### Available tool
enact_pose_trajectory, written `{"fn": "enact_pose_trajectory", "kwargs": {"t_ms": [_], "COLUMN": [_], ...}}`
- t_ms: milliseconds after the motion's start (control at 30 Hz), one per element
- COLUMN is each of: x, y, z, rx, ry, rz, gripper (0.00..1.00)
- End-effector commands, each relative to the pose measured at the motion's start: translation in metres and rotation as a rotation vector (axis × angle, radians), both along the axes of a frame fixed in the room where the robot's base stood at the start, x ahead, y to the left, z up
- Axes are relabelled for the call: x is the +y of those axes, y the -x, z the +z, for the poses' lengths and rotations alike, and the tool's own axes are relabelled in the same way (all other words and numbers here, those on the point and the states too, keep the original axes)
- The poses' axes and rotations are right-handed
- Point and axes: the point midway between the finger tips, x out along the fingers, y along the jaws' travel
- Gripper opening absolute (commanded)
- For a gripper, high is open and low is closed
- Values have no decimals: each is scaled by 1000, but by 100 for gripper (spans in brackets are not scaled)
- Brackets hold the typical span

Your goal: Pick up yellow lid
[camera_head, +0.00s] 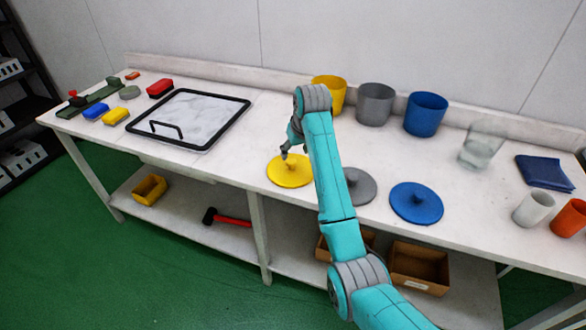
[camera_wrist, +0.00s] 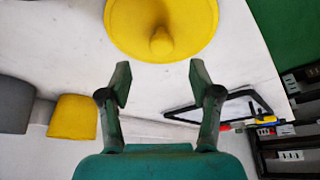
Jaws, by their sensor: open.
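The yellow lid (camera_head: 290,172) lies flat on the white table, left of the grey lid (camera_head: 359,186) and the blue lid (camera_head: 416,202). It is a round disc with a knob in its middle. In the wrist view the yellow lid (camera_wrist: 161,22) fills the top centre, its knob lying beyond the gap between the fingertips. My gripper (camera_head: 291,151) is above the lid in the head view. In the wrist view my gripper (camera_wrist: 160,76) is open with nothing between its fingers. My arm hides part of the grey lid in the head view.
Behind stand a yellow pot (camera_head: 329,94), a grey pot (camera_head: 376,104) and a blue pot (camera_head: 425,114). A clear cup (camera_head: 482,146) is further right. A black-framed board (camera_head: 187,118) lies left of the lid. The table's front edge is close to the lids.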

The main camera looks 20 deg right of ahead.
Motion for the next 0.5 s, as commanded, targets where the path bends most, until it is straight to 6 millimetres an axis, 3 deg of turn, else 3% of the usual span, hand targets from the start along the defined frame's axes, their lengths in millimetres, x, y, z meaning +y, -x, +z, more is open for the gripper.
{"fn": "enact_pose_trajectory", "kwargs": {"t_ms": [500], "x": [6], "y": [-20], "z": [-50], "rx": [0], "ry": [-1], "rz": [1], "gripper": [63]}}
